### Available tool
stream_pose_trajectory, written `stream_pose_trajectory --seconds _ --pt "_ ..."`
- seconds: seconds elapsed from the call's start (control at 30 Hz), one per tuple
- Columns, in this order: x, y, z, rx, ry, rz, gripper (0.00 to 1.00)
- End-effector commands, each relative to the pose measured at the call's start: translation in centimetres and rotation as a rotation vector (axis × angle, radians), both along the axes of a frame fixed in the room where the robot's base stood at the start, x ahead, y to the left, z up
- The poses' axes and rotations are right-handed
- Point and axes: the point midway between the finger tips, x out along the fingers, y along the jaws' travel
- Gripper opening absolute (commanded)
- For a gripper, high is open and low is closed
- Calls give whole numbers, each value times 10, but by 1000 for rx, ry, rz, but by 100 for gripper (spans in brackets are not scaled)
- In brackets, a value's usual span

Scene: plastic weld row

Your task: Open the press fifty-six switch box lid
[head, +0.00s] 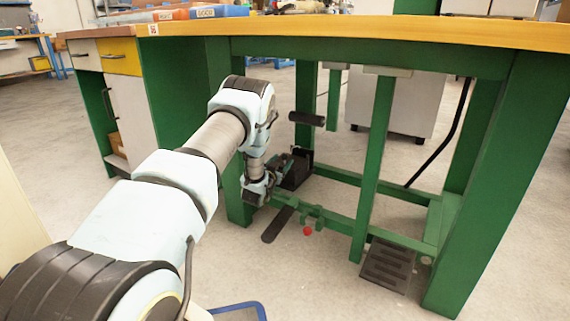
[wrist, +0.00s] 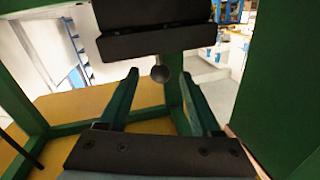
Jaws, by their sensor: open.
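Whether anything touches the knob cannot be told. In the head view my fingers are hard to make out against the box.
The bench's green legs and rails (head: 372,165) close in around my arm, under the wooden top (head: 400,30). A black cylinder (head: 307,119) is above the box. A black flat paddle (head: 278,225), a red knob (head: 308,231) and a black pedal (head: 388,265) are lower. Open floor lies in front.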

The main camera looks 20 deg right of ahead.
Motion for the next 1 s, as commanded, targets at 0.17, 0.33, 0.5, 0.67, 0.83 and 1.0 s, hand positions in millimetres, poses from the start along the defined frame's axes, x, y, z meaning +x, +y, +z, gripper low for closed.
stream_pose_trajectory --seconds 0.17,0.33,0.5,0.67,0.83,1.0 --pt "20 -14 -2 -1 -3 -1 65" --pt "28 -19 0 0 -2 1 65" --pt "28 -20 1 0 0 0 65" --pt "28 -20 1 0 0 0 58" --pt "28 -20 0 0 0 0 39" --pt "28 -20 0 0 0 0 20"
